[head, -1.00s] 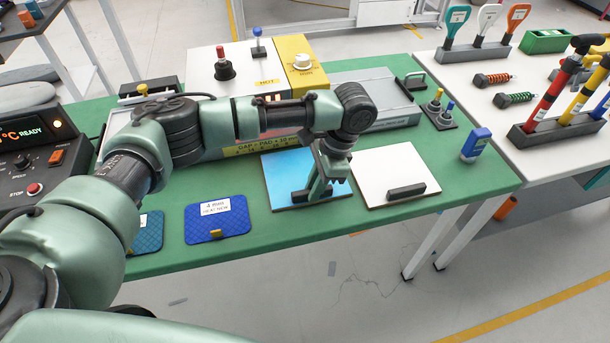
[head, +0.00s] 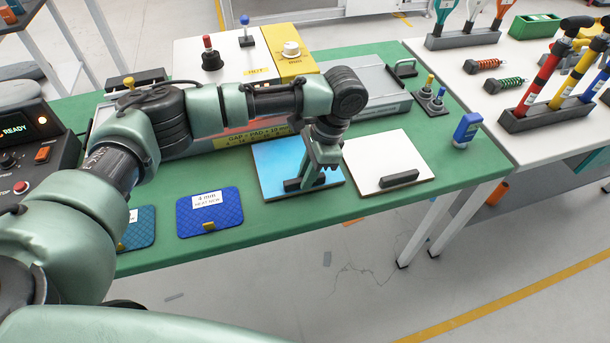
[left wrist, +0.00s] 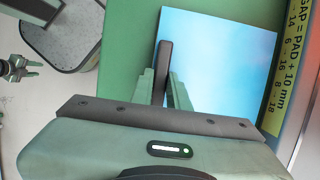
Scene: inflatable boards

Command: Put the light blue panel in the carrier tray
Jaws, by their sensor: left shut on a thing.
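The light blue panel (head: 280,160) lies flat on the green bench, with a dark bar handle (head: 312,183) near its front edge. My left gripper (head: 316,176) comes down onto this handle. In the left wrist view the handle (left wrist: 163,70) stands between the fingers (left wrist: 167,88), which are shut on it, and the blue panel (left wrist: 220,60) spreads beyond. A grey speckled surface with a dark rounded rim (left wrist: 65,55) shows beside the bench; I cannot tell if it is the carrier tray. Part of what looks like my right gripper (left wrist: 28,67) shows at the left edge.
A white panel (head: 375,155) with a dark handle lies just right of the blue one. Dark blue quilted pads (head: 210,225) lie to the left. A press with a yellow gap label (head: 255,141) stands behind.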

